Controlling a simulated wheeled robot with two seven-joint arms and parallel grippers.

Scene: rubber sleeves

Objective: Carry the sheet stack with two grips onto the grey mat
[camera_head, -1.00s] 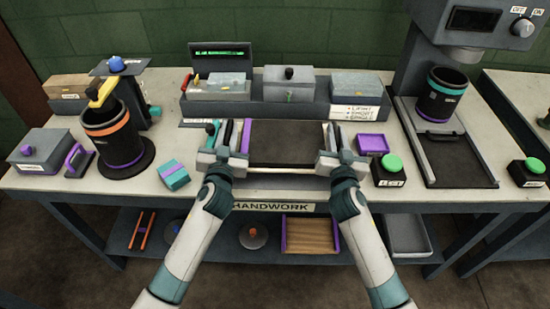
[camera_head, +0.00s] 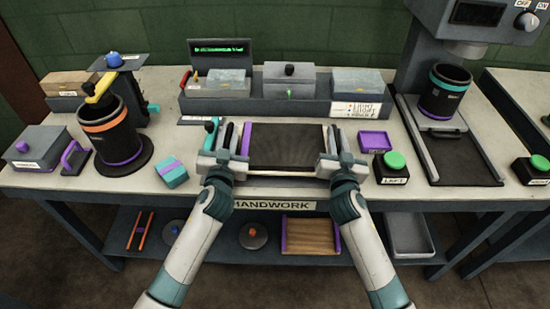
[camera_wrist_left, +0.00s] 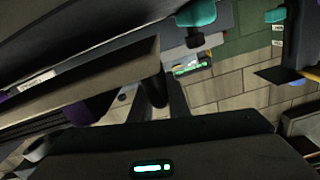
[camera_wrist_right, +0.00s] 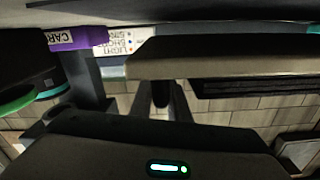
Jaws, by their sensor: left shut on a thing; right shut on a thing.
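The sheet stack (camera_head: 287,146) is a flat dark slab with a pale front edge, level between my two grippers at the front middle of the bench. My left gripper (camera_head: 228,150) is shut on its left end. My right gripper (camera_head: 340,152) is shut on its right end. The stack's pale edge also shows in the left wrist view (camera_wrist_left: 90,80) and the right wrist view (camera_wrist_right: 220,62). I cannot make out the grey mat for certain; the stack and grippers hide the bench beneath them.
A teal box (camera_head: 172,172) lies left of my left gripper. A purple tray (camera_head: 374,140) and a green button box (camera_head: 391,170) stand close to the right. Grey bins (camera_head: 290,95) line the back. A cup machine (camera_head: 445,125) stands at right.

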